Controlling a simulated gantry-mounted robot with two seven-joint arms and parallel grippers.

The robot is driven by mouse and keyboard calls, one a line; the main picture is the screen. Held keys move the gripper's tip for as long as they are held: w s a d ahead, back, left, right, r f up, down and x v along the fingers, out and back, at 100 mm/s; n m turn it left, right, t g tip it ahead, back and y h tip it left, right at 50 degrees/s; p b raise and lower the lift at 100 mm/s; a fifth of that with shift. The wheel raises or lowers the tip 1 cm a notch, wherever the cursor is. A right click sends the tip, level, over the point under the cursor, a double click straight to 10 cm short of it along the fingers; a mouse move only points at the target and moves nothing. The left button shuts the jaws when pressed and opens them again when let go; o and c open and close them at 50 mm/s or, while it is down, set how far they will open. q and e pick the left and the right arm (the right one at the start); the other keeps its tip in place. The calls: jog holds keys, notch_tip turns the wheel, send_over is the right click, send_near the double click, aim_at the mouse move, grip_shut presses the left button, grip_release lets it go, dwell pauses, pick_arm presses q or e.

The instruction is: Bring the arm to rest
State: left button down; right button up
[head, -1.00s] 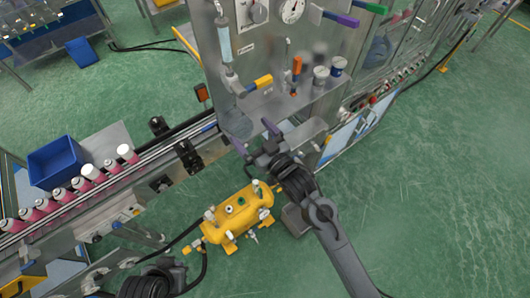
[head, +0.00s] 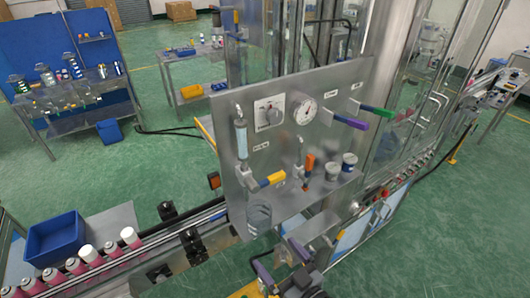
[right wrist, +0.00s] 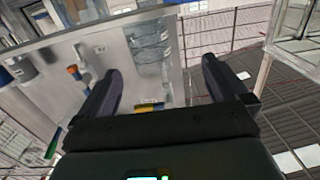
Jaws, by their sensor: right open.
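My right gripper (head: 281,262) is at the bottom of the head view, in front of and below the lower edge of the grey control panel (head: 262,105). Its two dark purple fingers are spread apart with nothing seen between them. The right wrist view shows the same open fingers (right wrist: 160,70), with the panel beyond them. Only the front of the right arm shows in the head view. My left gripper is not in view.
The panel carries a pressure gauge (head: 305,112), a yellow-handled valve (head: 270,180), and purple (head: 351,121) and green (head: 378,110) handles. Pink cans (head: 90,255) line the conveyor at left beside a blue bin (head: 55,238). Green floor at lower right is clear.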

pick_arm(q)
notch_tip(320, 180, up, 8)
jog(key=p, duration=0.8)
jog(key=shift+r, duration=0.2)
pick_arm(e)
jog(key=s+d+f+m+g+h, duration=0.2)
jog(key=s+d+g, duration=0.4)
jog(key=s, duration=0.5)
jog(key=s+d+f+m+g+h, duration=0.1)
jog(key=s+d+f+g+h, duration=0.2)
jog(key=s+d, duration=0.6)
jog(key=s+g+h, duration=0.1)
jog(key=g+h, duration=0.1)
jog(key=h, duration=0.1)
jog(key=shift+s+d+f+m+g, duration=0.3)
jog(key=shift+s+f+m+g, duration=0.1)
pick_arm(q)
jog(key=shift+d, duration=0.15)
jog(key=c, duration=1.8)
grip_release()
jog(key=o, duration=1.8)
